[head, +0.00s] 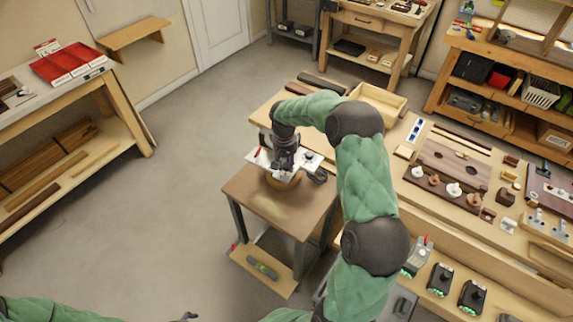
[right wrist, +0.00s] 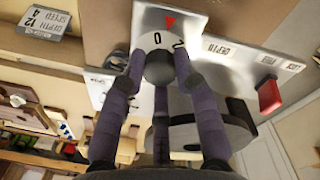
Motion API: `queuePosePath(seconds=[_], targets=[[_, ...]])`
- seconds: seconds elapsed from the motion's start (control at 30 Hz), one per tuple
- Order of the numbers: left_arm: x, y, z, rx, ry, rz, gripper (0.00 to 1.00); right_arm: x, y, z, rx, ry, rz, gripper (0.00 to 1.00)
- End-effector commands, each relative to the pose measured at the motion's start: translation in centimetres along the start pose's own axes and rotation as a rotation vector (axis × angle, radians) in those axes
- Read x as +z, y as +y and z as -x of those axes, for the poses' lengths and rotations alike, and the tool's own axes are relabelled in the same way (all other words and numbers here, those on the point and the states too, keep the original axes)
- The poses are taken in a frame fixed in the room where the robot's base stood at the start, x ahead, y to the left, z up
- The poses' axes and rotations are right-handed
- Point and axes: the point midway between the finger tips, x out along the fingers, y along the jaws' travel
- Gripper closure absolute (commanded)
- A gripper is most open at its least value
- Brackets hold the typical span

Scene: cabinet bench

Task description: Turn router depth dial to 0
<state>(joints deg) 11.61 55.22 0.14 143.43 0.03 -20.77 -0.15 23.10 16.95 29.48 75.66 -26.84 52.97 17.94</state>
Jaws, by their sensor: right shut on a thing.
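The depth dial (right wrist: 147,48) is a white numbered disc with a dark grey knob (right wrist: 160,68) at its middle. A red triangle mark (right wrist: 170,20) is on the pale plate above it. The dial's 0 is close to this mark, slightly to its left, and a 2 is further right. My right gripper (head: 286,163) is over the router on the small table; in the right wrist view its purple-grey fingers are shut around the knob. The finger on the far side is partly hidden. A dark tip of what looks like my left gripper (head: 185,316) shows at the bottom edge of the head view.
The router's plate (right wrist: 262,62) carries DEPTH and LOCK labels and a red lever (right wrist: 269,96). A small card (right wrist: 45,22) reads DEPTH 12, SPEED 4. The small table (head: 237,185) has bare room in front. A long workbench (head: 410,190) with many parts stands on the right.

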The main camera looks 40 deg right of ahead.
Motion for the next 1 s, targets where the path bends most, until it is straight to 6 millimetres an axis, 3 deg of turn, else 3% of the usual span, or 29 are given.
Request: queuePosePath(seconds=[0.4, 1.0], targets=[[-0.02, -0.16, -0.44, 0.0, 0.0, 0.0, 0.18, 0.03, -0.05, -0.05, 0.001, -0.013, -0.248, 1.0], [-0.02, -0.18, -0.51, 0.0, 0.0, 0.0, 0.18, 0.04, -0.06, -0.04, 0.001, -0.016, -0.306, 1.0]])
